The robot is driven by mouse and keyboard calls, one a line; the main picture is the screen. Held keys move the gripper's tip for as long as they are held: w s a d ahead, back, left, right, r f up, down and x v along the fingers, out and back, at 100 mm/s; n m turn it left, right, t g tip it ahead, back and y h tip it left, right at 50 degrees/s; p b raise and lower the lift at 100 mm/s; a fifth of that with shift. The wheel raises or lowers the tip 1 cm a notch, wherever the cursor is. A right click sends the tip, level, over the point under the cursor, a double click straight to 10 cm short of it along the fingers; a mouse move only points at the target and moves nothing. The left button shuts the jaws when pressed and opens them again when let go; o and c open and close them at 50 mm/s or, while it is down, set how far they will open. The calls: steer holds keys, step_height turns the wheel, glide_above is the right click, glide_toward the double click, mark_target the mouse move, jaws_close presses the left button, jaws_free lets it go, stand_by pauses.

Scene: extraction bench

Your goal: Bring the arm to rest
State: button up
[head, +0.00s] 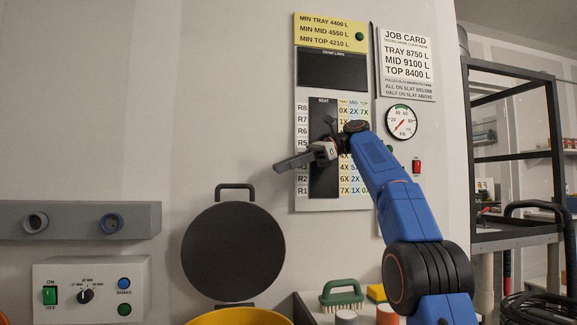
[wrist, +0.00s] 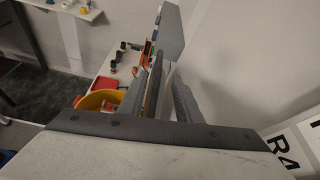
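My arm is blue with black joints. It reaches up from the lower right of the head view, bent, with my gripper (head: 294,161) raised in front of the wall chart (head: 348,190). The gripper points left and is clear of the bench. In the wrist view the two grey fingers of my gripper (wrist: 165,88) stand apart, with a narrow gap between them. I see no object held in them. Part of the chart is hidden behind the gripper and wrist.
A round black plate with a handle (head: 233,250) stands below my gripper, above a yellow tub (head: 238,317). A grey rail (head: 75,220) and control box (head: 90,288) are at left. A green brush (head: 341,294) lies right. A black rack (head: 513,150) stands far right.

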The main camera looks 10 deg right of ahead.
steer(key=shift+d+r, duration=0.25)
steer(key=shift+d, duration=0.3)
steer(key=shift+s, duration=0.1)
steer(key=s+d+f+n+t+h, duration=0.1)
steer(key=s+d+f+n+h, duration=0.2)
steer(key=s+f, duration=1.2)
steer(key=s+d+f+n+t+h, duration=0.1)
steer(key=s+d+f+n+h, duration=0.2)
steer(key=s+f, duration=1.2)
steer(key=s+d+f+n+t+h, duration=0.1)
steer(key=s+d+f+n+h, duration=0.2)
steer(key=f, duration=2.2)
steer(key=s+n+h, duration=0.4)
steer(key=s+n, duration=0.3)
steer(key=s, duration=0.4)
steer(key=shift+s+d+f+n+t+h, duration=0.25)
steer(key=shift+s+d+n+t+h, duration=0.05)
steer(key=shift+s+t, duration=0.1)
